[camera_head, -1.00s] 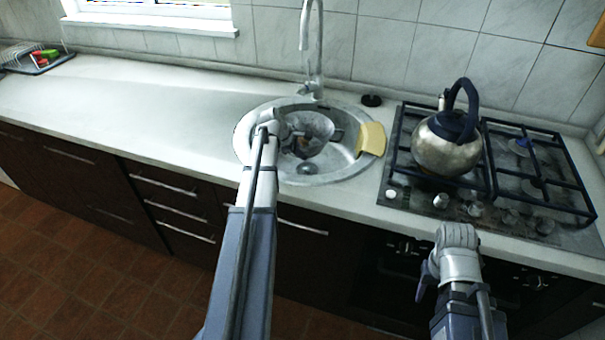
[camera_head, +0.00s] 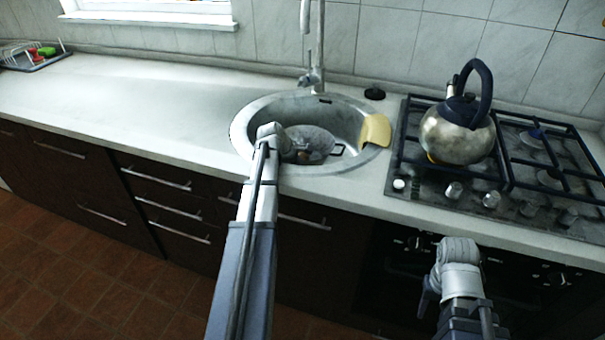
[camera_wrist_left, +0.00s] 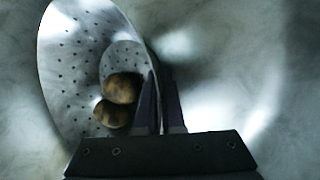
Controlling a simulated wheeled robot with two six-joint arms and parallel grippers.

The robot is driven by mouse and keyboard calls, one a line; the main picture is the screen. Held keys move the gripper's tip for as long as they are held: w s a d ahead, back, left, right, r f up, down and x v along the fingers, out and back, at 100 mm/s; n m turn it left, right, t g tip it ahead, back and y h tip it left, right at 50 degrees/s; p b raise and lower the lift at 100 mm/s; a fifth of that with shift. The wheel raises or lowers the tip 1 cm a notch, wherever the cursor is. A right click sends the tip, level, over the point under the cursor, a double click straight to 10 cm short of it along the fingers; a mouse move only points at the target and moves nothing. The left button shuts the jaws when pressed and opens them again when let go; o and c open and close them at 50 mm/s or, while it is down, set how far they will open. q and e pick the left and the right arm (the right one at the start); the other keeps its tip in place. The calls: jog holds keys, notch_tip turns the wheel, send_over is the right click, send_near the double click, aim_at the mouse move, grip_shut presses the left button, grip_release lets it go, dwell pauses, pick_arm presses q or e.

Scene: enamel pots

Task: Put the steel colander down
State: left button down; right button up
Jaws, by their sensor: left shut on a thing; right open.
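The steel colander (camera_head: 314,140) is inside the sink basin (camera_head: 247,122), and a loop handle shows at its right side. In the left wrist view the perforated colander (camera_wrist_left: 80,60) holds brown, potato-like things (camera_wrist_left: 122,88). My left gripper (camera_wrist_left: 160,110) is shut on the colander's rim. In the head view my left wrist (camera_head: 272,133) hides the grip at the colander's left side. Whether the colander's base touches the basin floor I cannot tell. My right gripper (camera_head: 452,262) is open and empty in front of the counter, below the stove.
A yellow cloth (camera_head: 375,131) hangs over the sink's right rim. The faucet (camera_head: 312,75) stands behind the basin. A steel kettle (camera_head: 455,135) is on the gas stove (camera_head: 530,205) to the right. The counter (camera_head: 150,115) left of the sink is clear. A dish rack (camera_head: 35,58) stands far left.

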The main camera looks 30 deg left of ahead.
pick_arm(q)
jog(key=shift+f, duration=0.1)
jog(key=c, duration=1.3)
grip_release()
jog(key=shift+s+r+p, duration=0.25)
jog(key=shift+r+p, duration=0.4)
jog(key=p+v, duration=0.9)
jog(key=v, duration=0.2)
jog(key=shift+s, duration=0.1)
